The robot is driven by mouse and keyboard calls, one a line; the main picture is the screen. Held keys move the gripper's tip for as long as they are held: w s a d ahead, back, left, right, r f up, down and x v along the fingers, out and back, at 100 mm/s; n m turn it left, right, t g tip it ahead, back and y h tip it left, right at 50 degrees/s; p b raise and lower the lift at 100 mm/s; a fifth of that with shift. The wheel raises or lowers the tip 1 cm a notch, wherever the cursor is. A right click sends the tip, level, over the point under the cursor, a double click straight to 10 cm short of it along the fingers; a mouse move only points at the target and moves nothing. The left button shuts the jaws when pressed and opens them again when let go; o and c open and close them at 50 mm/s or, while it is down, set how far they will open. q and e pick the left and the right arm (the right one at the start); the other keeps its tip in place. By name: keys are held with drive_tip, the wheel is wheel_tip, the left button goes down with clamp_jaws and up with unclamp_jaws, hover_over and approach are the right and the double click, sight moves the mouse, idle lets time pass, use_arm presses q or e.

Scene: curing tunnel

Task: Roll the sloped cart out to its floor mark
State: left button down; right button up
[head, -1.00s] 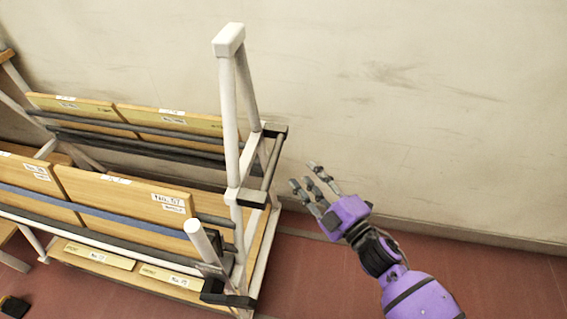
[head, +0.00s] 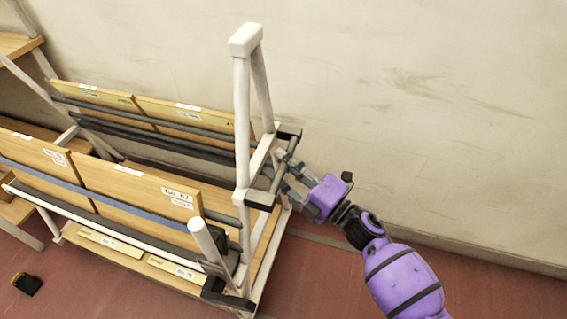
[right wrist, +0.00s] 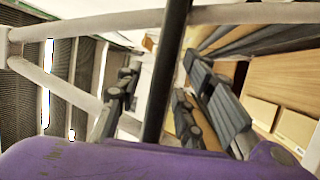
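The sloped cart (head: 242,120) has a white tubular frame with tilted wooden panels (head: 135,195) and stands along the wall. My right gripper (head: 287,170) is at this bar, reaching in from the right. In the right wrist view, the bar (right wrist: 168,70) runs between the spread fingers (right wrist: 158,105), with a gap on either side, so the gripper looks open around it. Whether any finger touches the bar is unclear. My left gripper is not in view.
A pale scuffed wall (head: 400,110) runs close behind the cart. Another wooden rack (head: 20,45) stands at the left edge. A small black object (head: 27,283) lies on the red floor (head: 325,285). The floor right of the cart is clear.

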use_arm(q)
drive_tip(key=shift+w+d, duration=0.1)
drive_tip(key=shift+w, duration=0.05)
use_arm(e)
drive_tip(key=shift+c, duration=0.4)
clamp_jaws()
